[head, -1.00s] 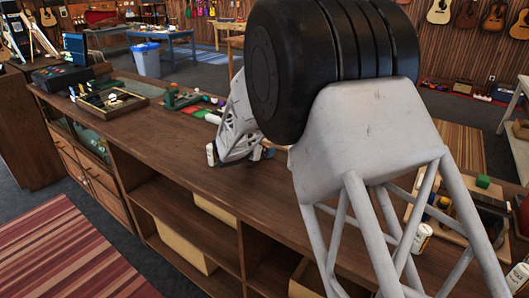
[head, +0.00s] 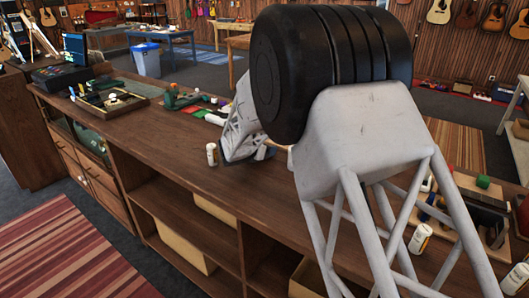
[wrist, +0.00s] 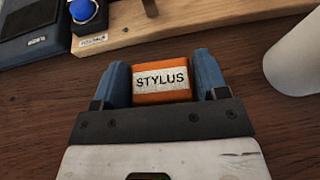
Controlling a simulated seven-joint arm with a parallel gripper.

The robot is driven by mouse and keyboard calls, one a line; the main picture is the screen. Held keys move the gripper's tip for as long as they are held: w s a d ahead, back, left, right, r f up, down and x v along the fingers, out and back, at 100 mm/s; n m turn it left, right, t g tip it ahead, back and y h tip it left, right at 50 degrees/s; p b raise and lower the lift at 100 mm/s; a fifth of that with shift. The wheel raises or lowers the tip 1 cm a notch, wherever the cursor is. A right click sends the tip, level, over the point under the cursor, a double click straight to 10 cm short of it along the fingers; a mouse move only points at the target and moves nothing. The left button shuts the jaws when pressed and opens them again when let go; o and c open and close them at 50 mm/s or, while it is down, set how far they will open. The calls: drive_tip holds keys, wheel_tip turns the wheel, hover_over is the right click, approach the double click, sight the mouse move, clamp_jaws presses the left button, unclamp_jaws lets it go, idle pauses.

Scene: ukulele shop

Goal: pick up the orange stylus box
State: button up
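The orange stylus box (wrist: 162,80), with a white label reading "STYLUS", is in the wrist view between the two blue fingers of my gripper (wrist: 162,82). A finger lies along its left side and another along its right side, with no clear gap on either side. The gripper looks shut on the box. Whether the box rests on the brown wooden counter or is just above it, I cannot tell. In the head view my own arm hides the box and the fingertips.
A wooden board (wrist: 140,32) with a blue knob (wrist: 88,14) lies beyond the box. A pale rounded object (wrist: 295,68) stands close on the right. In the head view a white bottle (head: 212,155) stands on the counter (head: 165,130), whose left front stretch is clear.

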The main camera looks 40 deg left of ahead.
drive_tip(key=c, duration=0.5)
drive_tip(key=shift+r, duration=0.2)
drive_tip(key=shift+c, duration=0.2)
drive_tip(key=shift+r, duration=0.55)
wheel_tip(320, 180, up, 2)
drive_tip(key=s+d, duration=0.3)
drive_tip(key=s+d+r, duration=0.1)
drive_tip(key=s+d, duration=0.7)
drive_tip(key=shift+s+d+r, duration=0.1)
drive_tip(key=shift+d+r, duration=0.15)
